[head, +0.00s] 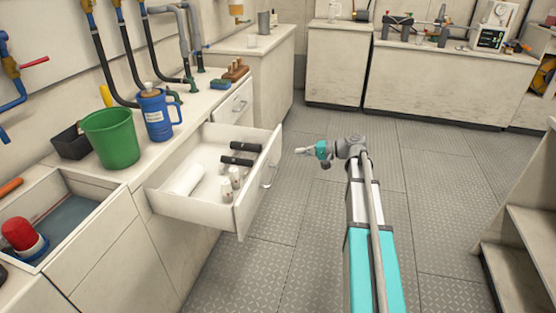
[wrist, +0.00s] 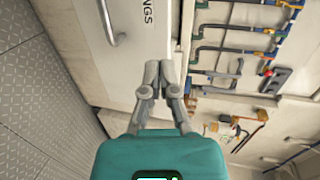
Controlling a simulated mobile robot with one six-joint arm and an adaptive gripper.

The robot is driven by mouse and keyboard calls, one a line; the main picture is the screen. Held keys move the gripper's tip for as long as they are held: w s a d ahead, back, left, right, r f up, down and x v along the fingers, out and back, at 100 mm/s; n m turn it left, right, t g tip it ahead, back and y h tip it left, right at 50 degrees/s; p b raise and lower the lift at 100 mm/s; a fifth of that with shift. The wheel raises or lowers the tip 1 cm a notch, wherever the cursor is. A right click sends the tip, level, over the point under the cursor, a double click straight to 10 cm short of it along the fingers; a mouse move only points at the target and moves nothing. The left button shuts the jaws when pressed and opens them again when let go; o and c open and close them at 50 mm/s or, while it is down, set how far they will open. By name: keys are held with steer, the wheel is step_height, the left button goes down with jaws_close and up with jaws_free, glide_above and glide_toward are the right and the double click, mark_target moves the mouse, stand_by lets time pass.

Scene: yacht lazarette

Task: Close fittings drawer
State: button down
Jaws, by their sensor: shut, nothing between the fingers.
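The fittings drawer (head: 243,208) stands pulled out from the left counter in the head view. Inside it lie a white roll, several small white containers and two black cylinders. Its handle (head: 268,175) is on the outer face. In the wrist view its pale front (wrist: 85,45) shows part of a label ending in "NGS" and the handle (wrist: 118,38). My gripper (head: 298,150) is shut and empty, just right of the drawer front near its far end. In the wrist view my gripper (wrist: 158,70) overlaps the front's edge; I cannot tell whether it touches.
A green bucket (head: 111,138) and a blue jug (head: 156,115) stand on the counter above the drawer. An open bin (head: 110,205) with a red-topped item is at the near left. Steps (head: 520,235) stand at right. The grey floor (head: 440,200) between is clear.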

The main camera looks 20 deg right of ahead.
mark_target(272, 146)
steer(key=w+d+f+m+t+y+b, duration=0.1)
steer(key=w+d+f+t+b, duration=0.1)
steer(key=d+b, duration=0.4)
steer(key=shift+w+d+f+y, duration=0.25)
steer(key=shift+f+y, duration=0.15)
steer(key=shift+f, duration=0.25)
steer(key=shift+a, duration=0.15)
steer(key=x, duration=1.3)
steer(key=shift+w+a, duration=0.25)
steer(key=shift+w, duration=0.15)
